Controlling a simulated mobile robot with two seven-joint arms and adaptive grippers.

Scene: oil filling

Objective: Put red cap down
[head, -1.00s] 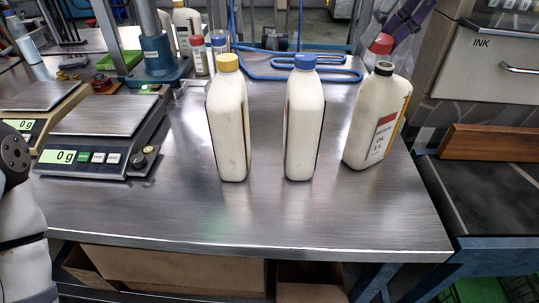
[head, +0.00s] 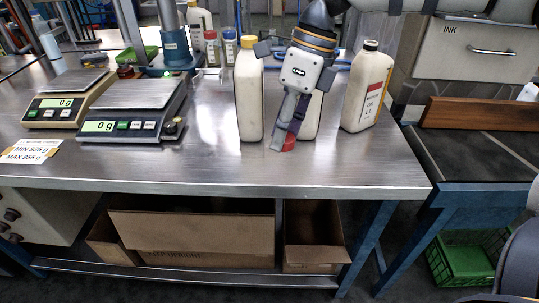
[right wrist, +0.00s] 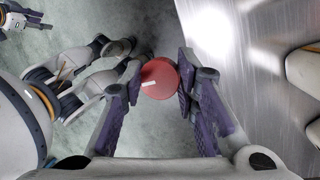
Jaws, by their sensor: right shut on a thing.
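My right gripper (head: 284,136) reaches down in front of the middle bottle (head: 313,118). It is shut on the red cap (head: 289,145), which shows low between the fingertips, close to the tabletop. I cannot tell whether the cap touches the table. In the right wrist view the red cap (right wrist: 160,80) sits between the two purple-padded fingers of the right gripper (right wrist: 161,72). The right bottle (head: 367,92) stands upright with a dark neck and no red cap. My left gripper is not in the head view.
A yellow-capped bottle (head: 249,95) stands just left of my right gripper. Two scales (head: 135,95) (head: 64,85) reading 0 g stand at the left. A label card (head: 28,151) lies at the left edge.

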